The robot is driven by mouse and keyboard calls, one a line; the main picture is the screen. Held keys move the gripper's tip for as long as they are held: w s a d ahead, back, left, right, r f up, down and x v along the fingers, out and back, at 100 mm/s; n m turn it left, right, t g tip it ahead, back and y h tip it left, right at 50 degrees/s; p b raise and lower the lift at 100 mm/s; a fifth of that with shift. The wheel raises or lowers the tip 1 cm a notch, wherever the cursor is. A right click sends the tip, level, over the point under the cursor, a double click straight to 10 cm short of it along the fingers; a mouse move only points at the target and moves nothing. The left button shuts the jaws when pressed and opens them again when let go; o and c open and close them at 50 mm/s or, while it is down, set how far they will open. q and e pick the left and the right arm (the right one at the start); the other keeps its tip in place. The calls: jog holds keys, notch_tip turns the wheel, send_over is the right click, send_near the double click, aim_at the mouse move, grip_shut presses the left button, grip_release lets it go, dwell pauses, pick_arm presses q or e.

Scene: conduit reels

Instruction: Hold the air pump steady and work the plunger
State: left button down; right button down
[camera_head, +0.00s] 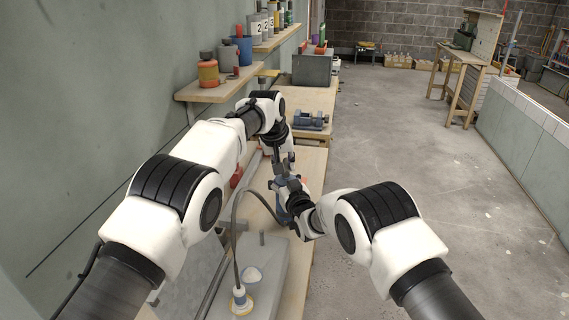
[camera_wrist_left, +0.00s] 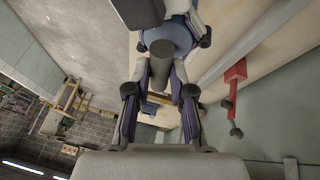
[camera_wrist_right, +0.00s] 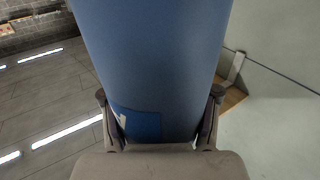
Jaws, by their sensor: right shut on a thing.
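The blue air pump (camera_head: 282,212) stands upright at the bench's right edge, partly hidden by my grippers. Its blue barrel (camera_wrist_right: 150,60) fills the right wrist view between the fingers. My right gripper (camera_head: 296,203) is shut on the barrel; it also shows in the right wrist view (camera_wrist_right: 160,115). My left gripper (camera_head: 283,165) is above the pump, coming from the far side. In the left wrist view its fingers (camera_wrist_left: 160,85) lie on either side of the dark grey plunger handle (camera_wrist_left: 160,65). I cannot tell whether they press on it.
A dark hose (camera_head: 236,225) runs from the pump to a fitting (camera_head: 239,298) on a grey box (camera_head: 265,255) at the near end. A vise (camera_head: 309,120) sits farther along the bench. Wall shelves (camera_head: 215,87) are on the left. Open floor (camera_head: 400,150) lies to the right.

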pick_arm(q)
jog(key=shift+r, duration=1.8)
jog(key=c, duration=1)
grip_release()
jog(key=v, duration=1.2)
jog(key=shift+a+f, duration=0.1)
pick_arm(e)
jog(key=shift+c, duration=1.1)
grip_release()
